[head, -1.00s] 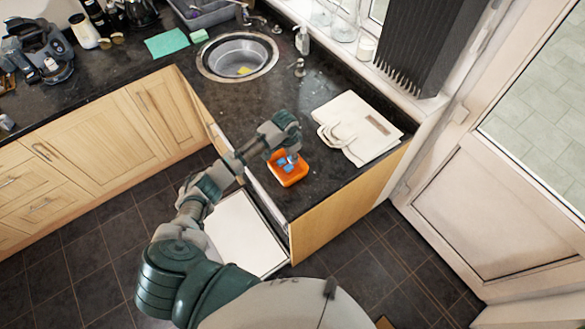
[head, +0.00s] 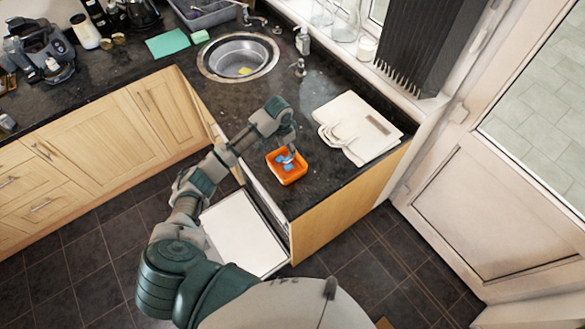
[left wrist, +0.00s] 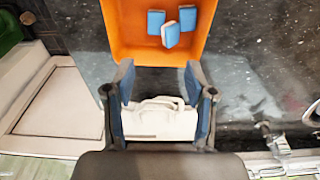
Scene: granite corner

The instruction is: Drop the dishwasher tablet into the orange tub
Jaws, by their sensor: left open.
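The orange tub (head: 293,180) stands on the dark worktop near its front edge. It also shows at the top of the left wrist view (left wrist: 124,38). Inside it lie three blue-and-white tablets; the middle tablet (left wrist: 171,36) sits slightly tilted between the other two. I cannot tell from looks which is the task's tablet. My left gripper (left wrist: 160,84) is open, with nothing between its fingers. In the head view the left gripper (head: 291,150) is above the tub's back part and hides some of it. My right gripper is not in view.
A folded cream bag (head: 358,125) lies right of the tub. The round sink (head: 238,57) is behind, with a tap and soap bottle (head: 302,40) nearby. An open dishwasher door (head: 243,235) is below the counter's front edge. Bare worktop lies between sink and tub.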

